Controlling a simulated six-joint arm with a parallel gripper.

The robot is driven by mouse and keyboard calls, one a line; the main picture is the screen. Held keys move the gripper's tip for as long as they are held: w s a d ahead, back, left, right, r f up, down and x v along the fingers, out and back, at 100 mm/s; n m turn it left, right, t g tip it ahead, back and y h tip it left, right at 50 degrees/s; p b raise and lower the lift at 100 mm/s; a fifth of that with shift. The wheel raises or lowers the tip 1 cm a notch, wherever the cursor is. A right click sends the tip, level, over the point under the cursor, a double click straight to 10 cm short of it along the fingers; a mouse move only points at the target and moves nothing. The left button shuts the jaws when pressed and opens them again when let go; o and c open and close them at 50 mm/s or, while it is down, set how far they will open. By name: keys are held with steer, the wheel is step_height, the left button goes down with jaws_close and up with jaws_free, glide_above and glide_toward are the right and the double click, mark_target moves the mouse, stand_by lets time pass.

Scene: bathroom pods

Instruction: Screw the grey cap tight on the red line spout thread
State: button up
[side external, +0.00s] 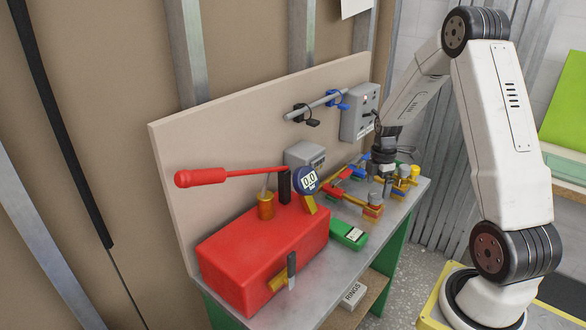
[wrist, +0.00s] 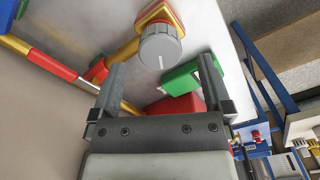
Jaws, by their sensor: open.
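The grey cap (wrist: 161,48), with a ridged rim and a white line mark, sits at the end of the brass and red line spout (wrist: 158,13) in the wrist view. The side external view shows the cap (side external: 376,197) on top of the red and brass fitting (side external: 372,211). The thread is hidden, so I cannot tell how far down the cap is. My gripper (wrist: 160,68) is open and empty, its two fingers apart on either side below the cap in the picture. In the side external view my gripper (side external: 384,178) points down close to the cap.
A red tank (side external: 262,255) with a red-handled lever (side external: 205,177) and a gauge (side external: 307,180) fills the bench's near end. A green box (side external: 349,234) lies near the cap. Yellow and blue valves (side external: 407,175) stand close by. A grey control box (side external: 360,110) hangs on the backboard.

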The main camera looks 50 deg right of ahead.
mark_target(376, 193)
steer(key=shift+r, duration=2.6)
steer(key=shift+f, duration=0.1)
steer(key=shift+f+n, duration=0.25)
steer(key=shift+n, duration=0.75)
steer(key=shift+f, duration=3.9)
steer(key=shift+c, duration=0.2)
jaws_close()
steer(key=shift+m, duration=1.7)
